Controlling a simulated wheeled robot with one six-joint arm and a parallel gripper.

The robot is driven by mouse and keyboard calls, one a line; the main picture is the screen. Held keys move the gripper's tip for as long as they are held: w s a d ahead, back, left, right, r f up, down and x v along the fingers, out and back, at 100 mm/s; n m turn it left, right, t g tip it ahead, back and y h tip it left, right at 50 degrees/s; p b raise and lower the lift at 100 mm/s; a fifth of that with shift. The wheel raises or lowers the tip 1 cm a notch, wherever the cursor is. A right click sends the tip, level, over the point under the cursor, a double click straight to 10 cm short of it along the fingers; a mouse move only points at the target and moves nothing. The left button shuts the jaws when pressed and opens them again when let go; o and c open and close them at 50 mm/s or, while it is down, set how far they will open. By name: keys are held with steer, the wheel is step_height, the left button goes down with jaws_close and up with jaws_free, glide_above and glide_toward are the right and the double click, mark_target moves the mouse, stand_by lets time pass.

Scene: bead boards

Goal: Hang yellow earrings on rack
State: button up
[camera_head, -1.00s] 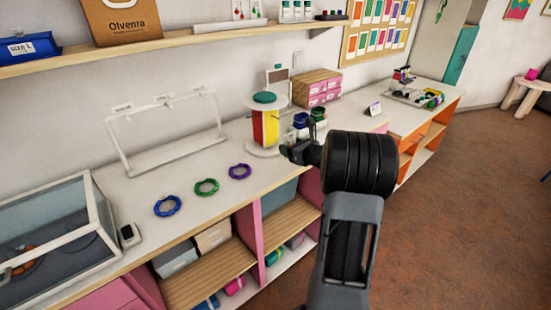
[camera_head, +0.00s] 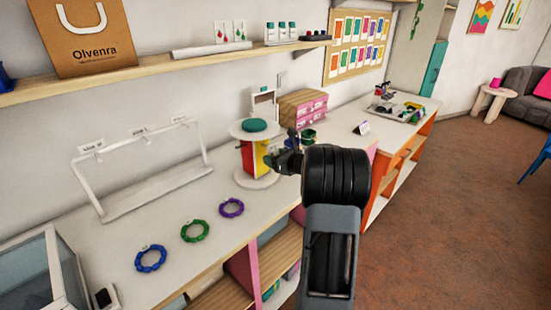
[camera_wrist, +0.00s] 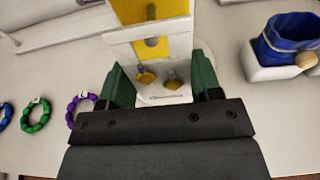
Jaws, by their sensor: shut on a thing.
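My gripper (camera_wrist: 163,92) shows in the wrist view with its green fingers shut on a white earring card (camera_wrist: 167,98). Two yellow earrings (camera_wrist: 146,79) (camera_wrist: 171,81) hang at the card's front. Directly behind the card in that view is a yellow panel (camera_wrist: 180,45) of a display stand; I cannot tell whether card and panel touch. In the head view my gripper (camera_head: 287,158) is just right of the round stand (camera_head: 256,181) with yellow and red panels, and the card is not clear. A white rack (camera_head: 97,196) with a raised bar and small labels stands farther left on the counter.
Blue (camera_head: 150,259), green (camera_head: 195,231) and purple (camera_head: 231,208) bracelets lie along the counter front. A glass case (camera_head: 40,275) is at lower left. A shelf (camera_head: 190,63) runs above.

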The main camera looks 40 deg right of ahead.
steer(key=shift+r+p+x, duration=0.25)
steer(key=shift+p+x, duration=0.35)
steer(key=shift+x, duration=0.7)
steer(key=shift+f+b, duration=0.2)
steer(key=shift+b, duration=0.25)
steer(key=shift+w+f+b, duration=0.1)
steer(key=shift+f+b, duration=0.15)
steer(key=shift+b, duration=0.85)
stand_by(0.4)
steer(key=o, duration=1.4)
steer(key=shift+s+d+f+b, duration=0.2)
steer(key=shift+s+b, duration=0.55)
steer(key=shift+s, duration=0.55)
steer(key=shift+s+d+f+b, duration=0.1)
steer(key=shift+s+d+b, duration=0.15)
steer(key=shift+s+b, duration=0.8)
steer(key=shift+s+d+f+b, duration=0.2)
steer(key=shift+s+b, duration=0.25)
steer(key=shift+s, duration=1.15)
